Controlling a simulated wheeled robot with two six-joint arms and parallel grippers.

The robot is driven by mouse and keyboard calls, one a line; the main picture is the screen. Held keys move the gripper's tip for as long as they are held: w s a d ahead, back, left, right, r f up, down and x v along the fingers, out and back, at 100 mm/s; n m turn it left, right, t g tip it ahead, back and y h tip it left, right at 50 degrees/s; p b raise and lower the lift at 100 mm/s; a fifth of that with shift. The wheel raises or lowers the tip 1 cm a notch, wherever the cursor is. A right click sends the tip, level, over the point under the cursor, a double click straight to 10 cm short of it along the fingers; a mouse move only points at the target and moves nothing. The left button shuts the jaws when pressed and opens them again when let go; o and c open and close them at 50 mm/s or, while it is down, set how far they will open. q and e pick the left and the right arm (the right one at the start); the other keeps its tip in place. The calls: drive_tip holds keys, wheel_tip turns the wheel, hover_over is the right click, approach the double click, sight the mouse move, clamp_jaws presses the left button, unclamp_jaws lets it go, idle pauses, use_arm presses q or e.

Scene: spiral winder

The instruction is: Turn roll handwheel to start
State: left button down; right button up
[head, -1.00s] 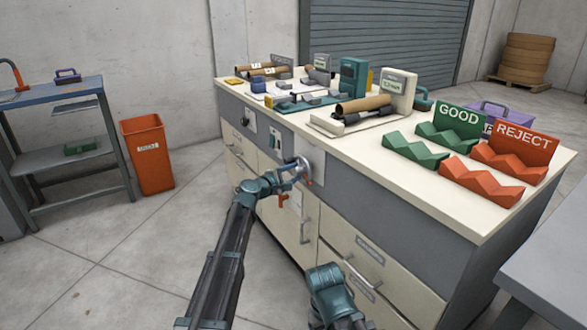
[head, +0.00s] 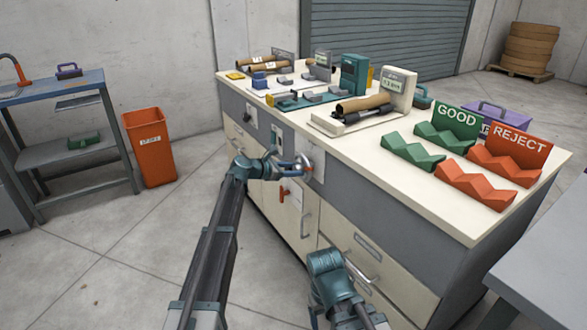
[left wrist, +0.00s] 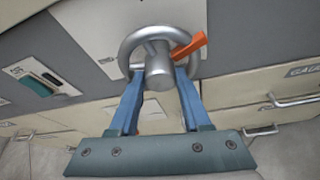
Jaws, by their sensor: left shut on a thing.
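The grey metal handwheel (head: 305,164) sits on the bench's front panel, left of the middle in the head view. It also shows in the left wrist view (left wrist: 130,42), with a round hub (left wrist: 159,72) and an orange tab (left wrist: 190,46) pointing up and right. My left gripper (head: 296,168) is at the wheel. Its two blue fingers (left wrist: 158,80) reach to the wheel on either side of the hub and are shut on it. The exact contact is partly hidden. My right arm shows at the bottom of the head view, but its fingertips cannot be made out.
An orange-red lever (head: 283,193) sits below the wheel on the bench (head: 400,218). Drawer handles (head: 303,226) stick out of the front. The bench top holds the winder parts, a GOOD rack (head: 410,151) and a REJECT rack (head: 474,185).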

use_arm(q)
drive_tip(key=n, duration=0.1)
drive_tip(key=n+g+h, duration=0.1)
drive_tip(key=shift+w+a+f+n+g, duration=0.1)
drive_tip(key=shift+w+a+n+g, duration=0.05)
drive_tip(key=shift+n+g, duration=0.15)
drive_tip(key=shift+w+a+n+g+h+b, duration=0.1)
drive_tip(key=shift+n+g+h+b, duration=0.4)
drive_tip(key=shift+n, duration=0.4)
drive_tip(key=shift+f+n+g+h+b, duration=0.15)
drive_tip(key=shift+n+g+h+b, duration=0.4)
drive_tip(key=shift+n, duration=0.65)
drive_tip(key=shift+n+g+h+b, duration=0.35)
drive_tip(key=shift+n+h+b, duration=0.3)
drive_tip(key=shift+n, duration=0.45)
drive_tip(key=shift+c, duration=1.8)
unclamp_jaws()
drive_tip(key=shift+w, duration=0.1)
drive_tip(key=shift+a, duration=0.1)
drive_tip(key=p+v, duration=0.2)
drive_tip(key=v, duration=1.1)
drive_tip(key=shift+a+p, duration=0.35)
